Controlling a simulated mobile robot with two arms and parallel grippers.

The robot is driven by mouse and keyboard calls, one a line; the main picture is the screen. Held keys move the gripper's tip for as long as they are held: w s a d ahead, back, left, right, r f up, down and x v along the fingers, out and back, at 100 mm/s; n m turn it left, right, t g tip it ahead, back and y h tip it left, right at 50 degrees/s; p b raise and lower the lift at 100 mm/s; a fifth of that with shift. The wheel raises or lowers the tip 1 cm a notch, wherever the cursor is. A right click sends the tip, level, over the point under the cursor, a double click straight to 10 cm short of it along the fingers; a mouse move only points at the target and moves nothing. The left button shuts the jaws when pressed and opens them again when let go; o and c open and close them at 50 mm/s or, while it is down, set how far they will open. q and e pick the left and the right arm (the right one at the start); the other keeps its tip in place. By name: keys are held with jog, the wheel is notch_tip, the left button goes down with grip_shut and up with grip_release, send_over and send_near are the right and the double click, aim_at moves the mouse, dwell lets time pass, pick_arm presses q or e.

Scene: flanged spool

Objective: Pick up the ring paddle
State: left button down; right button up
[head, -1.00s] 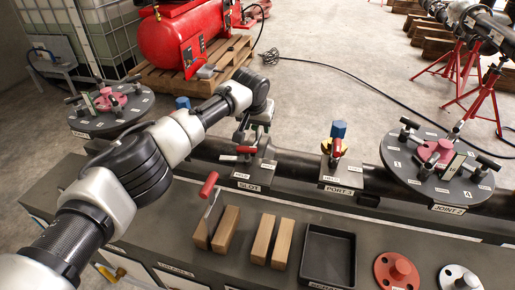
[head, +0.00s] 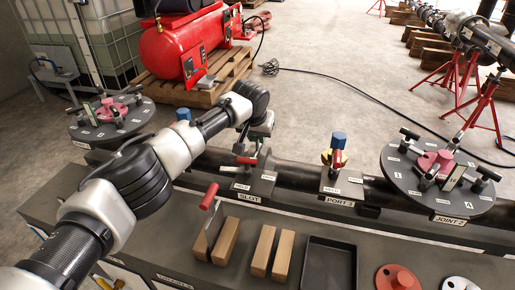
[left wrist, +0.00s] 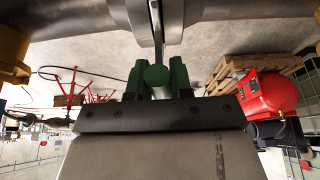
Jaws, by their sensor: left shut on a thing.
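My left gripper (head: 250,142) is over the fixture labelled SLOT (head: 249,188) on the dark pipe. In the left wrist view my left gripper (left wrist: 157,80) is shut on a green round-ended handle (left wrist: 157,75), which I take to be the ring paddle's. A thin grey plate edge runs away beyond it. In the head view the gripper and wrist hide most of the held paddle, and I cannot tell whether it is clear of the slot. Another paddle with a red handle (head: 209,196) stands by the wooden blocks. My right gripper is not in view.
Wooden blocks (head: 224,241) and an empty black tray (head: 329,268) are on the bench. Another flange disc (head: 100,132) is at the left. A red tank (head: 170,50) is behind on a pallet.

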pick_arm(q)
jog(key=shift+r, duration=0.2)
notch_tip(320, 180, up, 18)
jog(key=p, duration=0.1)
jog(key=shift+f, duration=0.15)
dwell(0.5)
